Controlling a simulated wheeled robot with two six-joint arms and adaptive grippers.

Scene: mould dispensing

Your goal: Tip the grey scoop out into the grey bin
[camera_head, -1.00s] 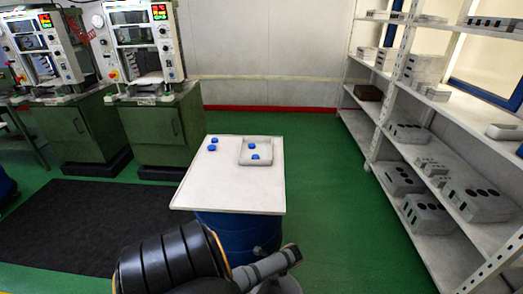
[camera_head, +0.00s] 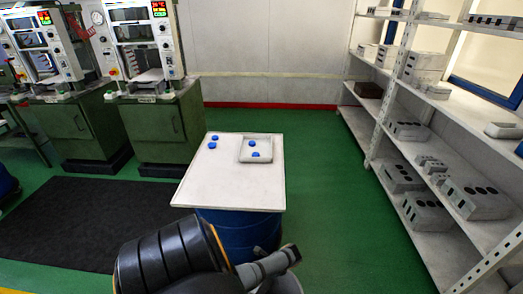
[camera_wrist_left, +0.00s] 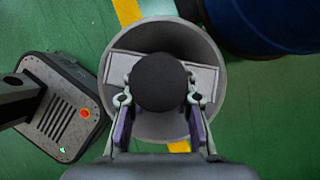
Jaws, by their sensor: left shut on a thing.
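My left gripper (camera_wrist_left: 160,125) shows in the left wrist view, its two fingers on either side of a dark round end, shut on what appears to be the handle of the grey scoop. A light grey rectangular shape behind this end appears to be the scoop (camera_wrist_left: 203,80); the dark end hides its middle. The round grey bin (camera_wrist_left: 216,52) lies directly below, its rim around the scoop in this view. I cannot tell how deep the scoop is or whether anything is in it. My right gripper is not in view.
A white-topped table (camera_head: 225,185) holds a shallow tray (camera_head: 263,137) and several blue pieces. A dark blue drum (camera_wrist_left: 265,22) stands close beside the bin. A dark machine base (camera_wrist_left: 60,110) is left of it. Shelves (camera_head: 450,170) line the right; green floor between is clear.

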